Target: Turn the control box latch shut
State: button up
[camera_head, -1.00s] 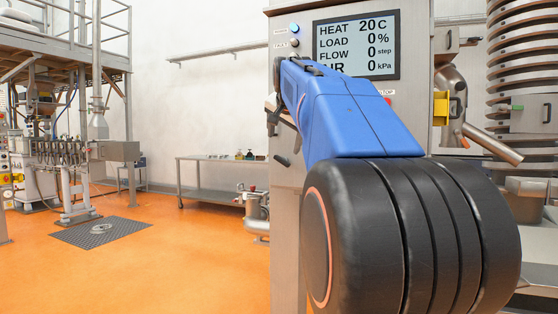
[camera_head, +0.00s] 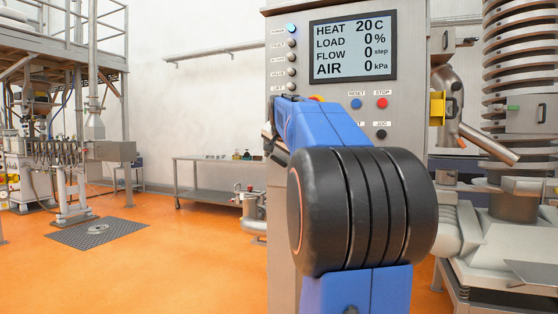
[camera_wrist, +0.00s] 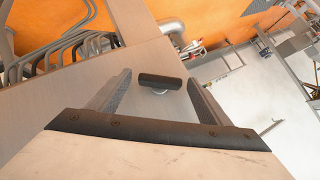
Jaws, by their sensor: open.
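The control box (camera_head: 415,105) is a tall grey metal cabinet with a screen, standing upright in front of me. Its latch (camera_wrist: 163,80) is a short black bar on a round base on the box's side face, seen in the wrist view. The bar lies crosswise between the two fingers of my gripper (camera_wrist: 158,77). The fingers are open, with a gap on each side of the bar. In the head view my gripper (camera_head: 272,142) is at the box's left edge, partly behind my blue arm, and I cannot make out the latch there.
The screen (camera_head: 353,46), indicator lights and push buttons (camera_head: 381,103) are on the box front, close to my arm. A yellow part (camera_head: 437,104) and a coiled machine stand to the right. A metal table (camera_head: 205,180) stands at the back left, with open orange floor before it.

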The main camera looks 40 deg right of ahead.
jog(key=shift+c, duration=0.4)
jog(key=c, duration=1)
jog(key=shift+o, duration=0.2)
jog(key=g, duration=0.1)
jog(key=n+g, duration=0.1)
jog(key=shift+w+a+g+h, duration=0.1)
jog(key=shift+w+g+h, duration=0.2)
jog(key=shift+g, duration=0.1)
jog(key=shift+r+n+g+h, duration=0.1)
jog(key=shift+n+g+h, duration=0.2)
jog(key=shift+n+g, duration=0.45)
